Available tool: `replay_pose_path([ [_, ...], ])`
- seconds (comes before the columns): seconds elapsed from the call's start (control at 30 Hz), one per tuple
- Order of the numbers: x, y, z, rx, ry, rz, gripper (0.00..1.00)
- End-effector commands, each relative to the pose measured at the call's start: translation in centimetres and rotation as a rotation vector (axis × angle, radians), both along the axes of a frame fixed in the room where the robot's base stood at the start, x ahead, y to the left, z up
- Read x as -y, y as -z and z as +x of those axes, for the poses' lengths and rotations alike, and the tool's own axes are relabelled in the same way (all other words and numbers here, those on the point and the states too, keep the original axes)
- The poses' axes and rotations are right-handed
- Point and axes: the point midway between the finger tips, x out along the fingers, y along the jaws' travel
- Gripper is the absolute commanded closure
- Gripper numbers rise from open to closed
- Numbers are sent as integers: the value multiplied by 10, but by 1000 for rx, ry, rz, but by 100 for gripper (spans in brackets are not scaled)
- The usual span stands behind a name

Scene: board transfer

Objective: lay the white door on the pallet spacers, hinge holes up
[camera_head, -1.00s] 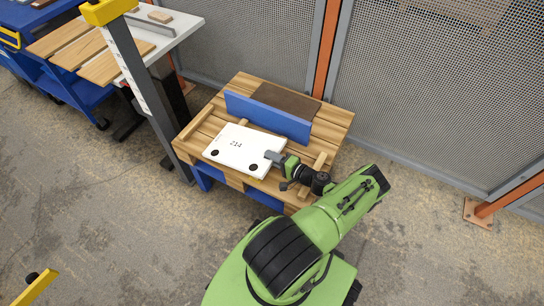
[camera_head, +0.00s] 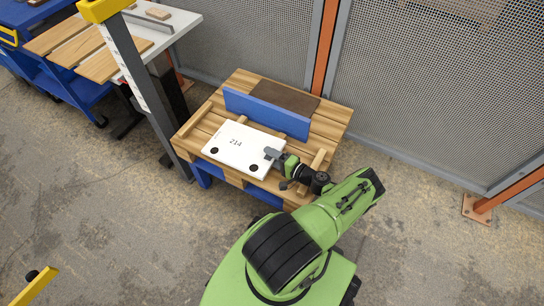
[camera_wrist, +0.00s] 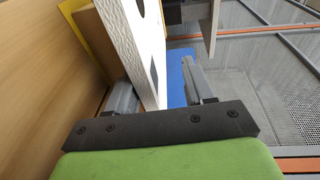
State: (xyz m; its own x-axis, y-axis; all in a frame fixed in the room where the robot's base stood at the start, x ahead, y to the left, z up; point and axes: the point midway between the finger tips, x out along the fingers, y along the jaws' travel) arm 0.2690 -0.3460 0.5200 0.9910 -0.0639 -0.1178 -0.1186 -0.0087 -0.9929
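The white door (camera_head: 232,155), marked 214, lies roughly flat over the front of the wooden pallet (camera_head: 335,112). Its two dark round hinge holes (camera_head: 254,168) face up along the front edge. One wooden spacer (camera_head: 197,120) shows left of the door and another (camera_head: 318,160) right of it. What lies under the door is hidden, so I cannot tell its contact with spacers. My gripper (camera_head: 272,154) is at the door's right edge. In the wrist view, the door (camera_wrist: 146,45) passes between my fingers (camera_wrist: 160,92), with a visible gap on the right finger's side.
A blue upright board (camera_head: 268,115) stands on the pallet just behind the door, with a brown panel (camera_head: 285,97) behind it. A grey post (camera_head: 135,80) rises at the pallet's left. Mesh fencing (camera_head: 430,90) closes off the back. Floor right of the pallet is clear.

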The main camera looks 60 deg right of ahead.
Motion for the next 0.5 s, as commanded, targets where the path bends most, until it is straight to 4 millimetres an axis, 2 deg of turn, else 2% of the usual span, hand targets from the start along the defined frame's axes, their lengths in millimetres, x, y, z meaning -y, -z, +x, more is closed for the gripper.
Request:
replay_pose_path([
  [0.5,0,-1,0,-3,1,-1,51],
])
